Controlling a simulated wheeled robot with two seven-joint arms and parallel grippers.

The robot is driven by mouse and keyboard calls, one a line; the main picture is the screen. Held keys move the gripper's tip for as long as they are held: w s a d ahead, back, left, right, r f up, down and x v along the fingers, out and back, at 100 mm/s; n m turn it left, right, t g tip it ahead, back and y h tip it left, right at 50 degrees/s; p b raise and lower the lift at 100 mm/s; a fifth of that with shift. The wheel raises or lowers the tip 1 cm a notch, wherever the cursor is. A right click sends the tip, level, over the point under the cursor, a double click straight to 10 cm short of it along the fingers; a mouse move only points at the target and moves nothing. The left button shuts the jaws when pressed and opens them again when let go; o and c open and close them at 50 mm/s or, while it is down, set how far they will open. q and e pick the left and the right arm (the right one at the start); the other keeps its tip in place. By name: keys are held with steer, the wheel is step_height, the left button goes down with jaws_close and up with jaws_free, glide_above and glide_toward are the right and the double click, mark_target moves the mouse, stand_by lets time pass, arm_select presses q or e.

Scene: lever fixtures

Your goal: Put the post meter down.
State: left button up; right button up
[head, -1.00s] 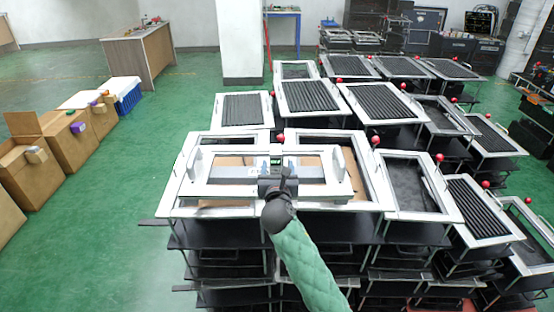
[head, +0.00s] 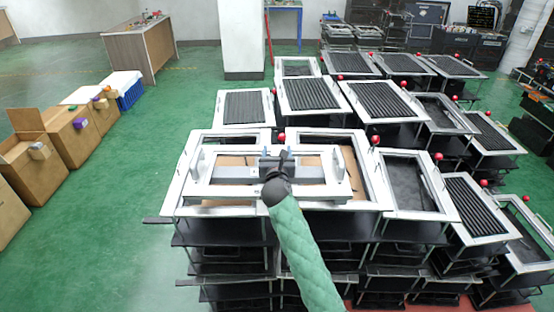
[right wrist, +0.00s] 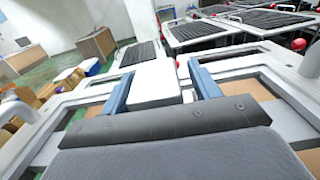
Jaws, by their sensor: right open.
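A white, box-shaped thing, which I take to be the post meter (right wrist: 155,84), shows in the right wrist view between the two blue fingers of my right gripper (right wrist: 160,72). The fingers stand apart, one on each side of it. I cannot tell whether either finger touches it. In the head view my right gripper (head: 270,164) is over the nearest white-framed fixture (head: 205,203). My wrist hides much of the fingers there, and I cannot make out the meter. My left gripper is not in view.
Several framed fixtures with black slatted tops and red knobs (head: 375,139) stand close together behind and to the right. Cardboard boxes (head: 72,138) and a blue crate (head: 129,92) stand at the left. The green floor (head: 105,215) between is clear.

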jaws_close()
steer(key=shift+r, duration=0.1)
